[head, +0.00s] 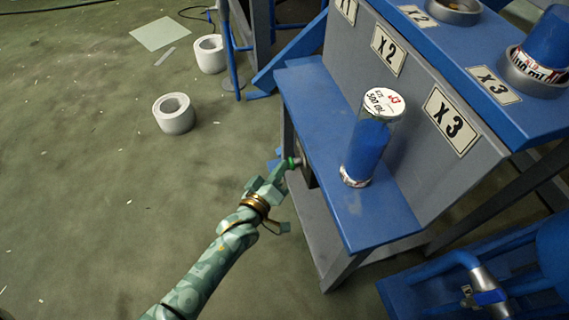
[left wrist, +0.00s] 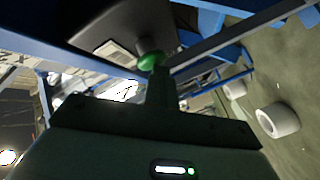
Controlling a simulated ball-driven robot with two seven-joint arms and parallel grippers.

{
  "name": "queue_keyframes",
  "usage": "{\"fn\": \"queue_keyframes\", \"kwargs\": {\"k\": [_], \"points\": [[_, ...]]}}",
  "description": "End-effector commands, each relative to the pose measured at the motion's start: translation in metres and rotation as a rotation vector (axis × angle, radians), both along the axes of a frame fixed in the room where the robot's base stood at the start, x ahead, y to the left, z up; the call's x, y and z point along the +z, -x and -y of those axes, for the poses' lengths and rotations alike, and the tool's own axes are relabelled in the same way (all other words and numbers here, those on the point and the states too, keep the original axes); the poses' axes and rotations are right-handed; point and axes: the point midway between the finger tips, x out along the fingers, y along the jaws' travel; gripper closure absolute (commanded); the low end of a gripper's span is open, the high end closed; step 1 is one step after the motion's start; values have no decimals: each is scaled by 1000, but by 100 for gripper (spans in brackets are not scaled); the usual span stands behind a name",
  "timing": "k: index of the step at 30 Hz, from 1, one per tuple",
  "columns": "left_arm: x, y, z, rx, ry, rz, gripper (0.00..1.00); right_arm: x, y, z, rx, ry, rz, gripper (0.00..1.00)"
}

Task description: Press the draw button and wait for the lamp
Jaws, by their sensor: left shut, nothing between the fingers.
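The green draw button (head: 292,162) is on a dark box (head: 307,168) under the front edge of the blue shelf. In the left wrist view the green button (left wrist: 151,60) is right at the tips of my left gripper (left wrist: 158,76). My left gripper (head: 284,166) is shut and empty, its tips at the button; they look touching, but I cannot tell whether it is pressed in. A pale label plate (left wrist: 115,53) is on the box beside the button. I cannot make out a lamp for the draw. My right gripper is not in view.
A clear vessel with blue contents (head: 366,150) stands on the blue shelf (head: 325,125), before the X 3 sign (head: 449,121). Another blue-filled vessel (head: 548,42) sits in a ring on the upper deck. White rolls (head: 173,114) lie on the floor. The floor at left is mostly clear.

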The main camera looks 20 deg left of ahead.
Motion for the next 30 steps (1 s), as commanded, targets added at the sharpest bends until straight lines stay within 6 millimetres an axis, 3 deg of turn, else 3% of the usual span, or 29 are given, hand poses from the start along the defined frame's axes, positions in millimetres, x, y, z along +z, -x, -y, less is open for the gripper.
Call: {"fn": "queue_keyframes", "kwargs": {"k": [15, 30], "points": [[3, 5, -3, -6, 2, 5, 100, 9, -2, 1, 3, 3, 11, 64], [3, 35, -49, -3, 0, 3, 100, 30, -9, 0, 1, 1, 42, 64]]}}
